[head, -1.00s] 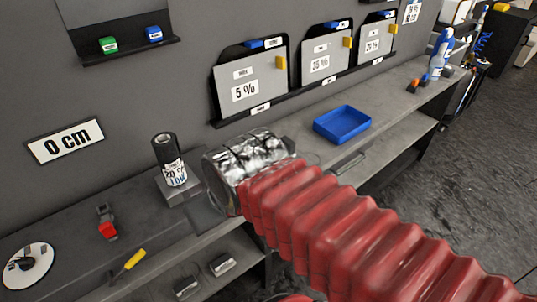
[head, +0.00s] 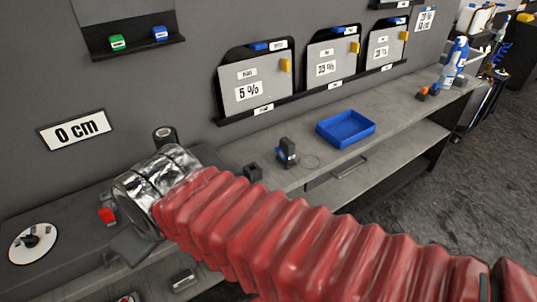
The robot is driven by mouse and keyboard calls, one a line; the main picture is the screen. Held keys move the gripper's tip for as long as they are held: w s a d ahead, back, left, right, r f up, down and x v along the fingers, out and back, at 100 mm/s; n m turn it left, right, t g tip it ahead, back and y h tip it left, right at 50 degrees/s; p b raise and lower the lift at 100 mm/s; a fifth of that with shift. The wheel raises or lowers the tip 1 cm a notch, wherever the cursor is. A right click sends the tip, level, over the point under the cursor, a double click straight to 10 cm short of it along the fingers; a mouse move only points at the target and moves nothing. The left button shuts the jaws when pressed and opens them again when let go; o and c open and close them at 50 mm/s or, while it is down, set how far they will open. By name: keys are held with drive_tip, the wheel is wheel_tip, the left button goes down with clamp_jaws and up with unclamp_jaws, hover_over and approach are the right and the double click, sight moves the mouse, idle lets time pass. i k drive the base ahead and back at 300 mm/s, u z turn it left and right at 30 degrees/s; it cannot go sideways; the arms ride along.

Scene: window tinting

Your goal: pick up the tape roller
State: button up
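I cannot tell for sure which thing is the tape roller. A small red-topped tool (head: 107,215) lies on the workbench at the left, partly hidden by my arm's silver cuff. A white disc (head: 33,243) with small dark parts on it lies further left. My gripper (head: 132,243) shows only as a dark grey shape below the silver cuff, just right of the red-topped tool and apparently above the bench's front edge. Its fingertips are not clear, so I cannot see whether it is open or holds anything.
A small dark device with a blue part (head: 287,152) and a blue tray (head: 346,128) stand on the bench to the right. Tint sample boards (head: 254,95) hang on the wall. A shelf runs below.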

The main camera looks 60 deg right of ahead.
sight(286, 149)
drive_tip(key=u, duration=1.1)
drive_tip(key=k, duration=1.3)
drive_tip(key=z, duration=1.25)
drive_tip(key=i, duration=0.5)
